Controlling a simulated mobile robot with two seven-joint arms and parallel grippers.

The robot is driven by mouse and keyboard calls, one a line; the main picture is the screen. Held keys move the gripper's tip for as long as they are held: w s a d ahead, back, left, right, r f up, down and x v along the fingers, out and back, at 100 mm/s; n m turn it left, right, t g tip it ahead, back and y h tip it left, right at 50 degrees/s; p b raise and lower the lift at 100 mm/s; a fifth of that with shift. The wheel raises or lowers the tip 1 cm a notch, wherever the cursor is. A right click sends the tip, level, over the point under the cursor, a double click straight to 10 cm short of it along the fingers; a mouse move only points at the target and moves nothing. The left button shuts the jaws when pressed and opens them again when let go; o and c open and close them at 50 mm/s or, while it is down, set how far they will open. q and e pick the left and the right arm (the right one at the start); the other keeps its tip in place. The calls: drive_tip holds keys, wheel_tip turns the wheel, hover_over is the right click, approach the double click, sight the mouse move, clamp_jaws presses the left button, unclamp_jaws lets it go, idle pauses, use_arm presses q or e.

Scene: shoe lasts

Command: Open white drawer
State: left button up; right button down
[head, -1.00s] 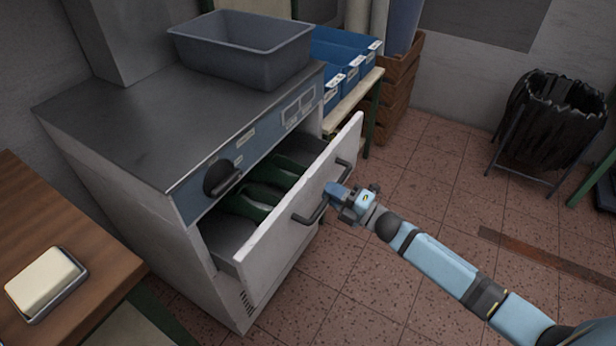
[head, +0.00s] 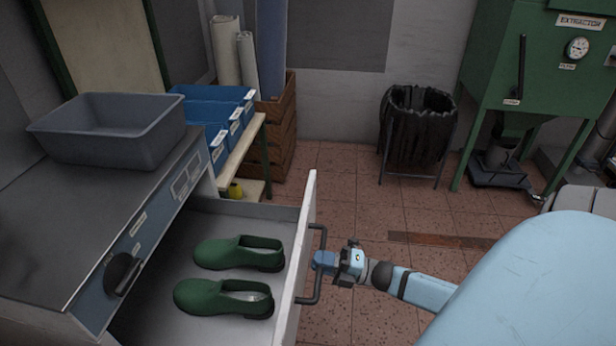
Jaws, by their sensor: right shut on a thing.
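The white drawer (head: 305,215) is pulled well out of the metal cabinet (head: 60,225), and its inside shows from above. Two green clogs (head: 240,253) lie side by side on the drawer floor. A dark bar handle (head: 318,285) is on the outer face of the drawer front. My right gripper (head: 322,262) is shut on the handle, coming from the right side. The fingertips are partly hidden by the handle and the gripper body. My left gripper is not in view.
A grey tub (head: 110,128) stands on the cabinet top. Blue bins (head: 215,120) on a shelf and wooden crates (head: 277,140) are behind. A black bin (head: 417,130) and a green extractor (head: 535,75) stand farther back.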

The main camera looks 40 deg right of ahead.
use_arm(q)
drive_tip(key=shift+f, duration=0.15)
use_arm(e)
drive_tip(key=shift+s+d, duration=0.15)
drive_tip(key=c, duration=1.1)
unclamp_jaws()
drive_tip(key=v, duration=1.3)
drive_tip(key=shift+s+d, duration=0.25)
drive_tip(key=shift+s, duration=0.05)
drive_tip(key=shift+f, duration=0.1)
